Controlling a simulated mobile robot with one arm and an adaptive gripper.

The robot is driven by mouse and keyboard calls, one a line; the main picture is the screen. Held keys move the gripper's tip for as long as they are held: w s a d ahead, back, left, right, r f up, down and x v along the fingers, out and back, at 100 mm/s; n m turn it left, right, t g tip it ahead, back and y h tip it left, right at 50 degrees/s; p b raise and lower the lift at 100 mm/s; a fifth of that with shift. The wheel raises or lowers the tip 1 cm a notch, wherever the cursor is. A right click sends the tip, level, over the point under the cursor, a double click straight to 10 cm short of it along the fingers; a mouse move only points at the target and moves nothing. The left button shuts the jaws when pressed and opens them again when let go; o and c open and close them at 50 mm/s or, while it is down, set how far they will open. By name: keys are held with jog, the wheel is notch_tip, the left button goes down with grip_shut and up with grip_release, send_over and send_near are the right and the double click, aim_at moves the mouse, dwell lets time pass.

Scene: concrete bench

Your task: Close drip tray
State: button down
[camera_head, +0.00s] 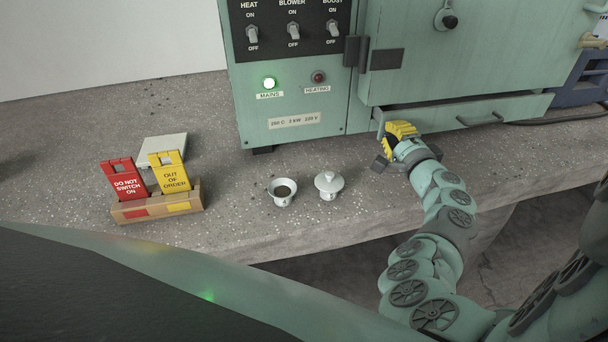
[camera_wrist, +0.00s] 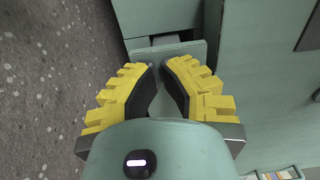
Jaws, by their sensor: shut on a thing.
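The drip tray (camera_head: 520,108) is a wide, low green drawer at the bottom of the green cabinet. Its front stands somewhat out from the cabinet. A bar handle (camera_head: 480,120) shows on its right part. My gripper (camera_head: 392,130), with yellow ribbed fingers, is at the left end of the tray front. In the wrist view my gripper (camera_wrist: 161,68) is shut on a green part of the tray (camera_wrist: 190,50), which lies between the fingers. A dark gap shows behind that panel. The exact contact is partly hidden by the fingers.
The green cabinet (camera_head: 300,95) stands at the back of the concrete bench (camera_head: 230,215). A small cup (camera_head: 282,198) and a lidded pot (camera_head: 328,187) stand left of my gripper. Red (camera_head: 124,180) and yellow (camera_head: 170,172) tags stand in a wooden holder (camera_head: 160,208).

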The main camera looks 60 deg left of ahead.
jog(key=b+x, duration=0.3)
jog(key=x, duration=0.3)
jog(key=shift+f, duration=0.2)
dwell(0.4)
